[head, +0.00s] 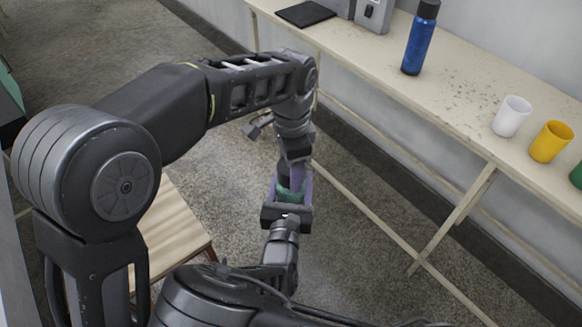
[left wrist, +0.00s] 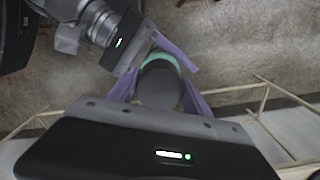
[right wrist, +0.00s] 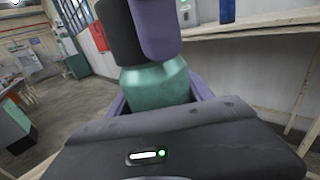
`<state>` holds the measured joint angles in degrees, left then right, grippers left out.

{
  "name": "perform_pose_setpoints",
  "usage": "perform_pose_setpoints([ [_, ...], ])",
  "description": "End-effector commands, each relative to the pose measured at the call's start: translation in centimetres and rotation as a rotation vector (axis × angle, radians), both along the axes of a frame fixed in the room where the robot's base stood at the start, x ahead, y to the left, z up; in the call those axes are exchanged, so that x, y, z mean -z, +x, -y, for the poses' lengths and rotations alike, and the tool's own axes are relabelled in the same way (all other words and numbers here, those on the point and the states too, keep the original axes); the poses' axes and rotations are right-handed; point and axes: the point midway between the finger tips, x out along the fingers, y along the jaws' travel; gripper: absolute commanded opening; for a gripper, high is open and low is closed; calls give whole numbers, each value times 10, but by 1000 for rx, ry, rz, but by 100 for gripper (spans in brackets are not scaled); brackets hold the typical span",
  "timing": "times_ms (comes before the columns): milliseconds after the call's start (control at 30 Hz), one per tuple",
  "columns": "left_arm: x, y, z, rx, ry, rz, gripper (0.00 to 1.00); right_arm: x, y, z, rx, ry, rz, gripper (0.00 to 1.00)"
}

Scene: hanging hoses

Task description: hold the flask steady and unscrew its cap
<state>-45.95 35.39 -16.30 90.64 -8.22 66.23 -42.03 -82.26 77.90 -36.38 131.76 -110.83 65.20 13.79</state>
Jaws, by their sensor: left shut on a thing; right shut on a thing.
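The teal flask (head: 292,190) is held in the air in front of the bench, with its dark cap (head: 283,171) on top. My right gripper (head: 288,203) comes from below and is shut on the flask body, which shows between its purple fingers in the right wrist view (right wrist: 157,90). My left gripper (head: 293,176) comes from above and is shut on the cap. The round dark cap end (left wrist: 160,86) faces the left wrist camera, with a teal edge behind it. In the right wrist view, a left purple finger covers part of the cap (right wrist: 117,32). I see no gap between cap and flask.
A long bench (head: 455,97) runs along the wall, bearing a blue bottle (head: 419,42), a white cup (head: 511,117), a yellow cup (head: 551,142) and a dark flat pad (head: 305,14). A wooden stool (head: 170,232) stands below my left arm. Open floor surrounds the grippers.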

Motion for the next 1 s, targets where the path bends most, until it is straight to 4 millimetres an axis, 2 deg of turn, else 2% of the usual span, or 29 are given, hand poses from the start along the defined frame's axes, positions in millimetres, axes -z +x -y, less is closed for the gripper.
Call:
perform_pose_setpoints([
  [67,0,0,0,0,0,1,37,-1,0,0,0,1,2,0],
  [400,0,1,0,-1,-1,1,9,-1,0,0,0,1,2,0],
  [433,0,1,0,-1,-1,1,57,-1,0,0,0,1,2,0],
  [700,0,0,0,0,0,1,78,-1,0,0,0,1,2,0],
  [1000,-4,1,0,0,-1,1,78,-1,0,0,0,1,2,0],
])
